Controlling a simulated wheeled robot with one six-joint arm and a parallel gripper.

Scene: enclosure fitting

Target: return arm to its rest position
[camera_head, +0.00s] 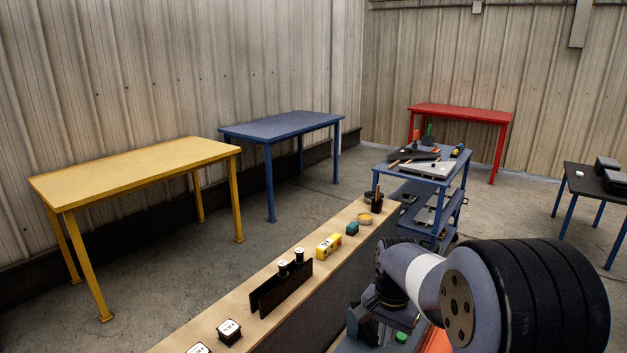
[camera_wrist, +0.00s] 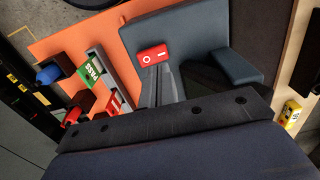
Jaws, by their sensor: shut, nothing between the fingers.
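My arm (camera_head: 425,285) reaches across the lower right of the head view, where its end is not clearly visible. In the wrist view my gripper (camera_wrist: 163,72) shows as two grey fingers close together, shut and empty. A red rocker switch (camera_wrist: 152,55) marked O and I appears just beyond the fingertips. Whether the fingers touch it I cannot tell. Behind it is a dark grey box-like part (camera_wrist: 165,30) on an orange surface (camera_wrist: 75,45). A dark bar with holes crosses the wrist view and hides what is below.
A green PASS block (camera_wrist: 90,70), a blue-ended part (camera_wrist: 48,74) and red parts stand to the left. A wooden ledge (camera_head: 225,309) holds a black rack (camera_head: 281,288) and a yellow device (camera_head: 328,246). A blue cart (camera_head: 440,172) stands beyond. Yellow (camera_head: 135,172), blue (camera_head: 285,124) and red (camera_head: 460,114) tables stand farther off.

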